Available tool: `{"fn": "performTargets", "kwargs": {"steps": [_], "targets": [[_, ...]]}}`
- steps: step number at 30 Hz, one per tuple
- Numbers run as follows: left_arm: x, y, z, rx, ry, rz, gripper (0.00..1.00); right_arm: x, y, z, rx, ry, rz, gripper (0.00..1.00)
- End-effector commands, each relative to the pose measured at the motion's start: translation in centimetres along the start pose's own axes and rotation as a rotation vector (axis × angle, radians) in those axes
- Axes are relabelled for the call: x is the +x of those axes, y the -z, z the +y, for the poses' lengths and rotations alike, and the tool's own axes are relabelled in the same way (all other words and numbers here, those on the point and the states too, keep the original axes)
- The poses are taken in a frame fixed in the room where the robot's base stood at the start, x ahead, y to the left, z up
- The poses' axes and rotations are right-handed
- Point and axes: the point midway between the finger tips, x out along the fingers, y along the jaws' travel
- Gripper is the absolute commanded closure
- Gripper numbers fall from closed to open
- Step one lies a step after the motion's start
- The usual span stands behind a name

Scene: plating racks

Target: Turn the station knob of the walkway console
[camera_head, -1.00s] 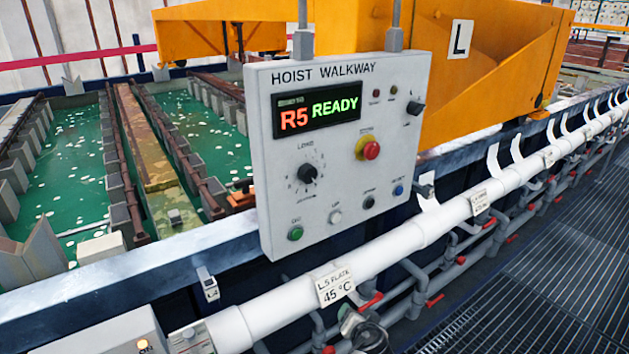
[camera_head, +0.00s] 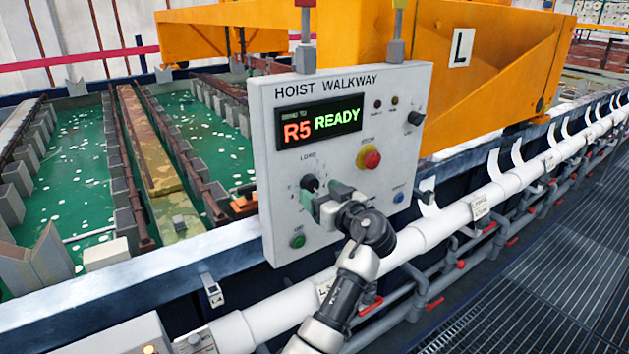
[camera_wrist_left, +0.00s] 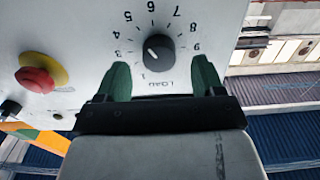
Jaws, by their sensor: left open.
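The walkway console (camera_head: 262,130) is a pale box marked HOIST WALKWAY, its display (camera_head: 318,123) reading R5 READY. The numbered black dial knob (camera_head: 310,183) is on its lower left; it also shows in the left wrist view (camera_wrist_left: 158,48), ringed by numbers, with LOAD lettered beside it. Its pale pointer mark is too small to read surely. My left gripper (camera_head: 325,198) is open in front of the dial, partly covering its scale. In the left wrist view its green fingers (camera_wrist_left: 162,75) stand either side of the knob's near edge, with gaps, apparently not touching it.
A red stop button on a yellow base (camera_head: 370,158) sits to the upper right of the dial. A smaller black knob (camera_head: 415,118), a green button (camera_head: 297,241) and a blue button (camera_head: 398,197) are on the same face. A white pipe (camera_head: 425,232) runs below.

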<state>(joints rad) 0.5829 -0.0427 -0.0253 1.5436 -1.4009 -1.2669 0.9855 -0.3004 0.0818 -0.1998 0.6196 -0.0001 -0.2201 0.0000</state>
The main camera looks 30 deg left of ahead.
Motion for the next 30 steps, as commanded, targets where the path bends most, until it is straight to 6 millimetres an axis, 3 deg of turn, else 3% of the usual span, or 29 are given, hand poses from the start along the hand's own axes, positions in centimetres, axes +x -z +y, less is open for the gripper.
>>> {"fn": "performTargets", "kwargs": {"steps": [6,17,26,30], "targets": [[2.5,0.1,0.0,0.002,0.000,0.000,0.32,-1.2,0.1,0.0,0.000,0.000,0.000,0.38],[2.9,-0.1,0.0,0.001,-0.002,-0.001,0.33,-1.2,0.1,0.0,0.000,0.001,0.000,0.38],[2.8,-0.1,0.1,0.001,-0.002,-0.001,0.79,-1.2,0.2,-0.2,0.001,0.003,0.001,0.38],[2.8,-0.1,0.1,0.007,-0.002,-0.001,0.80,-1.2,0.2,-0.3,0.001,0.004,0.001,0.38]]}}
